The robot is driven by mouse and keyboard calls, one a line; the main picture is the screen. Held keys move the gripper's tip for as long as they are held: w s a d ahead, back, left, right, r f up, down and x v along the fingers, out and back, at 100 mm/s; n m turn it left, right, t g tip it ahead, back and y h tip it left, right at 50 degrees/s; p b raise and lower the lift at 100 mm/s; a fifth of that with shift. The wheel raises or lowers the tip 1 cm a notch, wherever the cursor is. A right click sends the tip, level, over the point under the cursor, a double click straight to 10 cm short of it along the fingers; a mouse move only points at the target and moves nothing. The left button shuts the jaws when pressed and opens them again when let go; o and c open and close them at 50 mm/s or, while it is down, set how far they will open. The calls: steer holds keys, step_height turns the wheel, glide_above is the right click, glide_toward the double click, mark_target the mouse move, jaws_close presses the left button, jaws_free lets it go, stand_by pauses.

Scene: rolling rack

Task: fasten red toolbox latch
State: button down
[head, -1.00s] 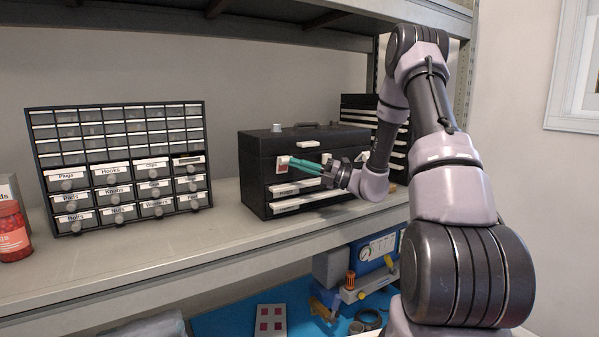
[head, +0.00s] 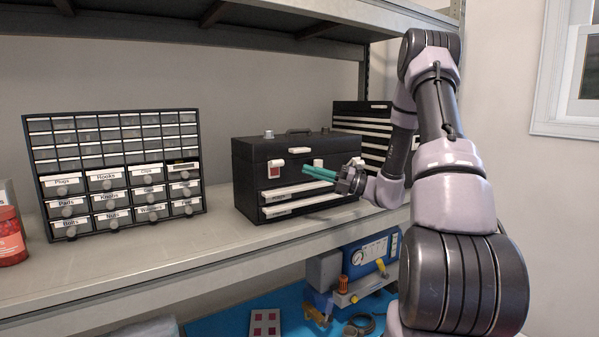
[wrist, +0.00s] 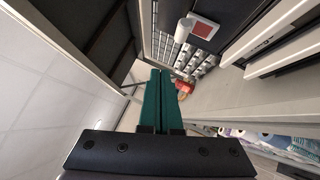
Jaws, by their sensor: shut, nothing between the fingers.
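A black toolbox (head: 245,185) stands on the shelf with its lid down. The red latch (head: 274,170) is on the left of its front face, a white piece above a red square. In the wrist view the latch's red square (wrist: 202,29) shows at the top, with a white piece beside it. I cannot tell whether the latch is engaged. My gripper (head: 306,169) has teal fingers, shut and empty, in front of the toolbox, to the right of the latch and apart from it. The closed fingers (wrist: 160,72) also show in the wrist view.
A second white latch (head: 318,163) sits further right on the toolbox, above white-fronted drawers (head: 300,190). A labelled drawer cabinet (head: 115,170) stands left, a red jar (head: 10,238) at far left. Another drawer chest (head: 350,122) stands behind right. The shelf between cabinet and toolbox is clear.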

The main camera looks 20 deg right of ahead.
steer(key=shift+s+d, duration=0.4)
steer(key=shift+d, duration=0.4)
steer(key=shift+s+d, duration=0.35)
steer(key=shift+d, duration=0.4)
steer(key=shift+s+d, duration=0.4)
steer(key=shift+d, duration=0.4)
steer(key=shift+a, duration=0.1)
steer(key=s+a+r+n+g+h, duration=0.2)
steer(key=s+a+n+g+h, duration=0.3)
steer(key=s+n, duration=0.35)
steer(key=s+a+r+n+g+h, duration=0.35)
steer(key=s+a+n, duration=0.3)
steer(key=n, duration=0.35)
steer(key=s+d+r+n+t+h, duration=0.3)
steer(key=s+n+h, duration=0.1)
steer(key=n, duration=0.3)
steer(key=s+d+r+n+t+h, duration=0.3)
steer(key=s+n, duration=0.3)
steer(key=n, duration=0.2)
steer(key=shift+s+r+t+h, duration=0.2)
steer(key=shift+t+h, duration=0.25)
steer(key=shift+h, duration=0.3)
